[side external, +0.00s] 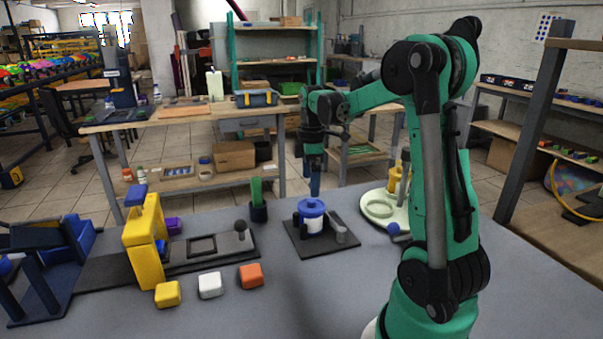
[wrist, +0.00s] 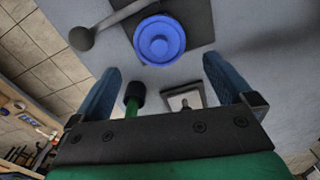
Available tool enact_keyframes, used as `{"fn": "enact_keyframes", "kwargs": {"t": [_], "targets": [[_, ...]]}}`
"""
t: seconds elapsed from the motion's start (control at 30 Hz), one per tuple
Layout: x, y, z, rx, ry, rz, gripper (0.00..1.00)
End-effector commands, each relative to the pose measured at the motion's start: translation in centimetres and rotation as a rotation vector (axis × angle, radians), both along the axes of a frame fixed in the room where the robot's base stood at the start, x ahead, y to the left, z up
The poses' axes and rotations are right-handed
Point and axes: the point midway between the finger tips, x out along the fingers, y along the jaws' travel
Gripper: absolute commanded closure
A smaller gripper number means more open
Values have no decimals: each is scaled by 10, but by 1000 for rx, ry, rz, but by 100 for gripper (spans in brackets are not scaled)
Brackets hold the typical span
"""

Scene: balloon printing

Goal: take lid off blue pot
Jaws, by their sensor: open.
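The pot (side external: 312,225) is white with a blue band and stands upright on a dark square base. Its blue lid (side external: 313,206) sits on top, with a round raised knob in the middle. In the wrist view the lid (wrist: 160,40) is seen from above, beyond my fingertips and roughly centred between them. My gripper (side external: 314,190) points down and appears just above or behind the lid in the side view. In the wrist view my gripper (wrist: 160,68) has its two blue fingers wide apart, with nothing held between them.
A dark cup with a green item (side external: 257,195) stands left of the pot. A yellow stand (side external: 146,240) and several coloured blocks (side external: 209,285) are further left. A pale green round plate (side external: 385,207) is at right. The grey table front (side external: 300,300) is clear.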

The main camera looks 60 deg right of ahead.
Motion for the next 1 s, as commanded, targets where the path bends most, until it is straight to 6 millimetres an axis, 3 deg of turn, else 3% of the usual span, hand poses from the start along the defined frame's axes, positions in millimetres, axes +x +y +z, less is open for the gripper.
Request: {"fn": "enact_keyframes", "kwargs": {"t": [0.4, 0.73, 0.77, 0.9, 0.97, 1.0], "targets": [[0, 0, -48, -1, 0, 2, 0], [0, 0, -53, -1, 0, 1, 0], [0, 0, -53, -1, 0, 1, 3], [0, 0, -53, -1, -1, 1, 43], [0, 0, -53, -1, -1, 1, 60], [0, 0, -53, -1, -1, 1, 63]]}}
